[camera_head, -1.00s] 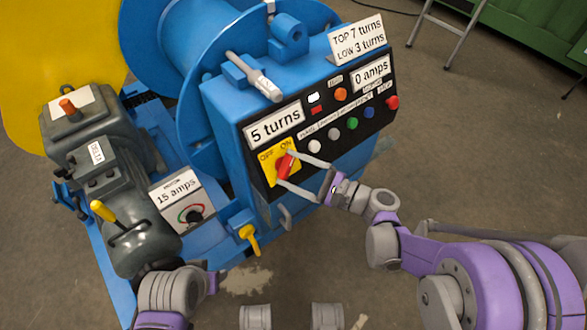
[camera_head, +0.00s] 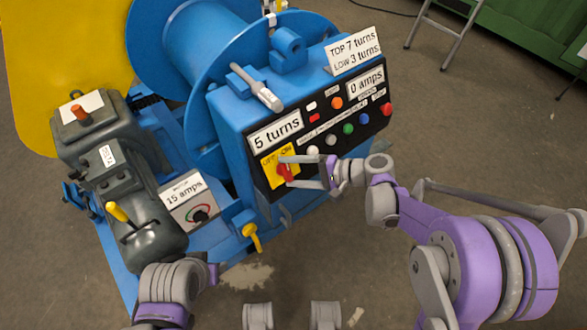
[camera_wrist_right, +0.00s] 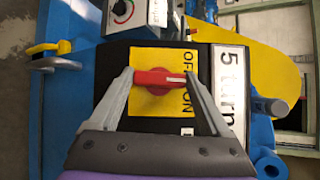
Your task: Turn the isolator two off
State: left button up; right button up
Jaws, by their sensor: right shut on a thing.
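The isolator is a red rotary handle (camera_head: 285,171) on a yellow plate (camera_head: 269,176) marked OFF and ON, at the lower left of the black panel. No "two" label is readable on it. My right gripper (camera_head: 285,168) has its fingers on either side of the handle and is shut on it. In the right wrist view, the red handle (camera_wrist_right: 158,78) lies crosswise between both fingertips. Its white mark points right, between the words OFF and ON. My left gripper is out of view; only part of the left arm shows at the bottom left.
A "5 turns" sign (camera_head: 276,131) sits just above the isolator. Coloured buttons (camera_head: 349,129) lie to the right on the panel. A yellow-handled valve (camera_head: 251,236) and a "15 amps" dial box (camera_head: 190,205) stand left and below. Open floor lies in front.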

jog(key=n+h+p, duration=0.1)
jog(key=n, duration=0.1)
jog(key=n+g+h+p, duration=0.1)
jog(key=n, duration=0.1)
jog(key=shift+a+r+p, duration=0.1)
jog(key=shift+r+p, duration=0.25)
jog(key=n+h+p, duration=0.1)
jog(key=n+h, duration=0.1)
jog(key=shift+n+p, duration=0.3)
jog(key=shift+p, duration=0.05)
pick_arm(q)
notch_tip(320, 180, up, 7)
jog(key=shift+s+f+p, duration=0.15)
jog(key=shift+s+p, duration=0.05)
jog(key=shift+p, duration=0.15)
pick_arm(e)
jog(key=shift+a+n+h, duration=0.1)
jog(key=shift+n+h, duration=0.5)
jog(key=shift+n, duration=0.1)
jog(key=o, duration=1.2)
pick_arm(q)
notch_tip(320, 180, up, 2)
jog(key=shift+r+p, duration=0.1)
jog(key=shift+p, duration=0.8)
pick_arm(e)
jog(key=v, duration=1)
jog(key=shift+d+r, duration=0.3)
